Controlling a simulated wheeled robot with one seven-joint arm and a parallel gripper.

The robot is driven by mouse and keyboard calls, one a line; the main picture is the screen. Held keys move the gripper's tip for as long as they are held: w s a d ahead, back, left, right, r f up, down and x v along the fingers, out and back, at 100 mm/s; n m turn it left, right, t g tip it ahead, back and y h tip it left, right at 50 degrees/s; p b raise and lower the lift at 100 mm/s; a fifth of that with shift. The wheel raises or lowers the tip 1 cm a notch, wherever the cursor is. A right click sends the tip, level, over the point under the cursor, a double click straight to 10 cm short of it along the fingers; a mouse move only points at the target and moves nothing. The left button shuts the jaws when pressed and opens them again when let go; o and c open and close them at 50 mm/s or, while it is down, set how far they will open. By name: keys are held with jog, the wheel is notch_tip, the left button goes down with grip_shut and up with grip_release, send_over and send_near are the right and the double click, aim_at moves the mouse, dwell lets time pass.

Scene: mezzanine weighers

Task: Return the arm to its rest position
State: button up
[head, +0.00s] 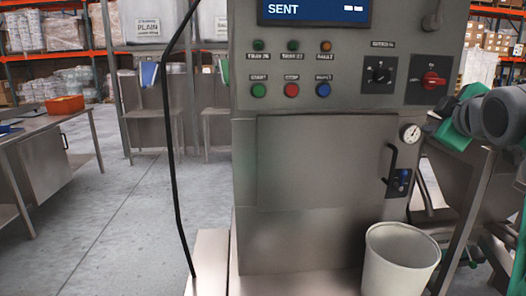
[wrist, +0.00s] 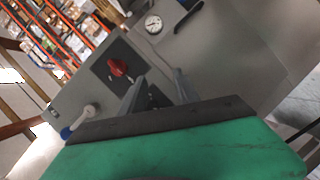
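My arm (head: 485,115), with green and grey links, reaches in from the right edge of the head view, in front of the right side of the steel machine (head: 330,160). The fingers are not clear there. In the wrist view my gripper (wrist: 157,92) shows as two grey fingers set apart, with nothing held between them. The machine's panel with the red rotary switch (wrist: 118,68) lies beyond the fingers. My green wrist part fills the bottom of that view.
The machine has a blue screen (head: 315,11) reading SENT, a red switch (head: 432,80), a gauge (head: 410,132) and a door handle (head: 391,165). A white bin (head: 400,262) stands in front. A black cable (head: 170,130) hangs left. Open floor (head: 110,215) lies left.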

jog(key=s+a+f+m+g+y+p, duration=0.1)
jog(key=a+f+m+g+y+p, duration=0.15)
jog(key=a+f+p, duration=0.45)
jog(key=s+a+f+m+g+y+p, duration=0.1)
jog(key=a+f+m+g+p, duration=0.25)
jog(key=a+p, duration=0.4)
jog(key=s+a+f+m+g+p, duration=0.1)
jog(key=s+a+f+g+p, duration=0.1)
jog(key=s+a+f, duration=0.3)
jog(key=s+a+f+m+g+p, duration=0.1)
jog(key=s+a+f+g+p, duration=0.2)
jog(key=s+a+f, duration=0.2)
jog(key=s+f, duration=0.2)
jog(key=s, duration=0.2)
jog(key=shift+s+m+y+p, duration=0.25)
jog(key=shift+m+y+p, duration=0.05)
jog(key=shift+y, duration=0.05)
jog(key=shift+f, duration=0.1)
